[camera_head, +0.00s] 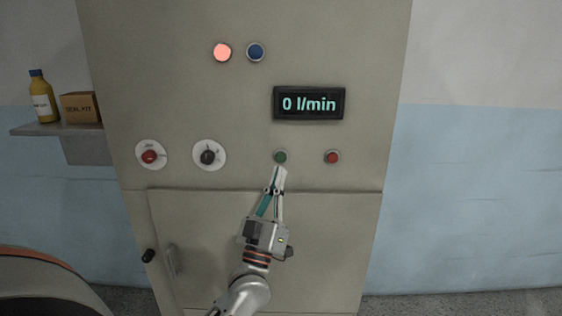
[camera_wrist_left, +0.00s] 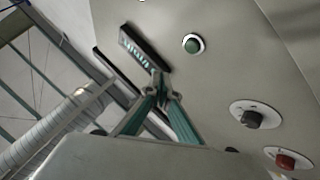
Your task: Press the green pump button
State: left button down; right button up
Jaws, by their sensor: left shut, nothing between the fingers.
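The green pump button (camera_head: 280,156) is a small round button with a pale ring on the grey cabinet (camera_head: 330,230), below the display (camera_head: 309,104) that reads 0 l/min. In the left wrist view the green button (camera_wrist_left: 192,44) shows above and to the right of the fingertips, uncovered. My left gripper (camera_head: 279,172) is shut and empty, its tips just below the button in the head view. It also shows in the left wrist view (camera_wrist_left: 161,82). I cannot tell how far the tips are from the panel. My right gripper is not in view.
A red button (camera_head: 332,156) is right of the green one. A black knob (camera_head: 208,156) and a red knob (camera_head: 149,156) are to the left. A lit pinkish lamp (camera_head: 222,52) and a blue lamp (camera_head: 255,51) are above. A shelf (camera_head: 60,129) holds a bottle and box.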

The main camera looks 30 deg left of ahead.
aim_at(281, 158)
pick_arm(q)
jog(key=w+a, duration=0.2)
jog(key=w, duration=0.1)
jog(key=w+a+b, duration=0.1)
jog(key=w, duration=0.1)
dwell(0.4)
dwell(0.8)
jog(key=shift+w+a, duration=0.15)
jog(key=shift+w, duration=0.05)
jog(key=shift+w+a, duration=0.1)
jog(key=shift+w, duration=0.1)
dwell(0.3)
